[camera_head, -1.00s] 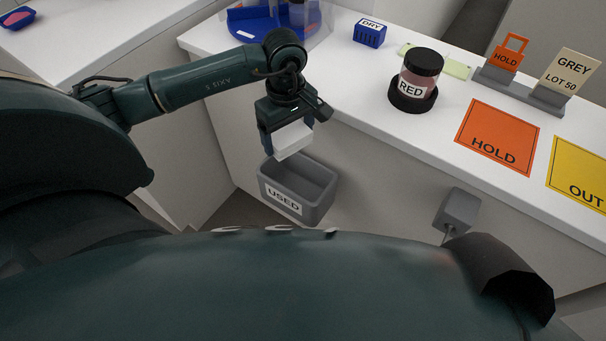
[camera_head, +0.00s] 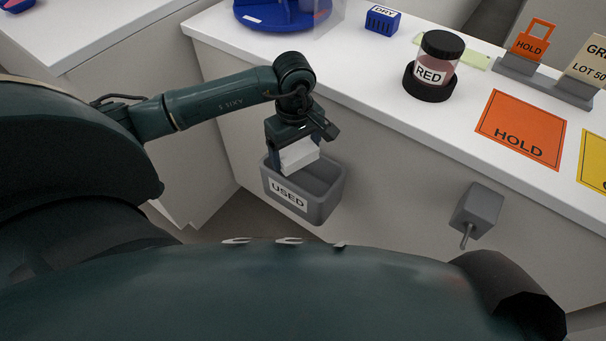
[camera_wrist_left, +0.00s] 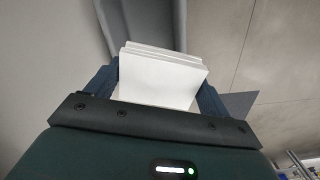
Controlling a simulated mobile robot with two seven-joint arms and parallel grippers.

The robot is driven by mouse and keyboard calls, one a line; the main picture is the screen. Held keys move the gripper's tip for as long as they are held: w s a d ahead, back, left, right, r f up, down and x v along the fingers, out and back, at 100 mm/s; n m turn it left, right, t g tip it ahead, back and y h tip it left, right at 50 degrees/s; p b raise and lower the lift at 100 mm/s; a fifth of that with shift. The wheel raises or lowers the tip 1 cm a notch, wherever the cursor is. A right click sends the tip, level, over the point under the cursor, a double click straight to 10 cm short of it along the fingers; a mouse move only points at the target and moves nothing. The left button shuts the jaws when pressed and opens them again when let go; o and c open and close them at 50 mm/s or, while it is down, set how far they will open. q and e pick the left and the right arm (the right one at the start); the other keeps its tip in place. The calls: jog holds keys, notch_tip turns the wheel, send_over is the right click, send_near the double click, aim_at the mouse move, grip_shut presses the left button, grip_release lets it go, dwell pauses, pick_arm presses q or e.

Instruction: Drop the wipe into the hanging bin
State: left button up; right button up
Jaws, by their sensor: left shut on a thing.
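The white wipe (camera_head: 299,154) is a folded white block held in my left gripper (camera_head: 296,148). The left gripper is shut on it. In the left wrist view the wipe (camera_wrist_left: 160,78) sits between both fingers. The grey hanging bin (camera_head: 326,206), labelled USED, hangs on the counter's front face. In the head view the gripper and wipe overlap the bin's back left opening. I cannot tell exactly how high the wipe is above the rim. My right gripper is not in view.
A red pigment jar (camera_head: 438,62) stands in a black ring on the white counter (camera_head: 390,90). An orange HOLD mat (camera_head: 522,129) lies right of it. A blue DRY box (camera_head: 382,20) stands at the back. A grey box (camera_head: 477,211) is mounted on the counter front.

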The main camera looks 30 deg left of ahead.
pick_arm(q)
jog(key=o, duration=1)
jog(key=shift+c, duration=0.2)
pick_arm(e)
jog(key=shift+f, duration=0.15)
pick_arm(q)
jog(key=shift+r, duration=0.1)
notch_tip(320, 180, up, 13)
jog(key=p, duration=0.1)
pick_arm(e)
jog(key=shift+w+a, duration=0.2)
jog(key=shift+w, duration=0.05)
